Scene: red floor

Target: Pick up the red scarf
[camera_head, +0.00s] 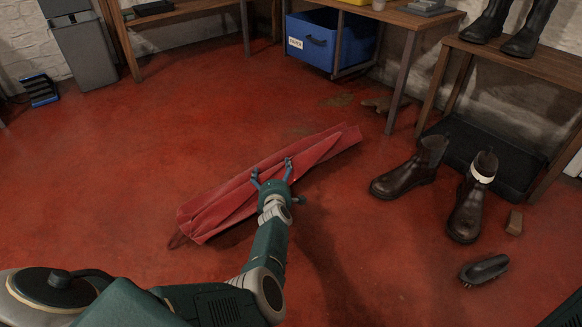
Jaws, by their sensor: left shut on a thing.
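The red scarf (222,207) lies stretched out and folded lengthwise on the red floor in the middle of the head view. It runs from lower left to upper right. My left gripper (272,169) is over the middle of the scarf, its fingers spread to either side of a fold. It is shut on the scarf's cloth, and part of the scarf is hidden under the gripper. The scarf appears to lie mostly on the floor; I cannot tell if the middle is raised. My right gripper is not in view.
Brown boots (410,168) stand on the floor at right, near a dark brush (484,269) and a small brown block (514,223). A black tray (487,150) lies under a wooden bench (520,58). A blue bin (331,42) is at the back. Floor left of the scarf is clear.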

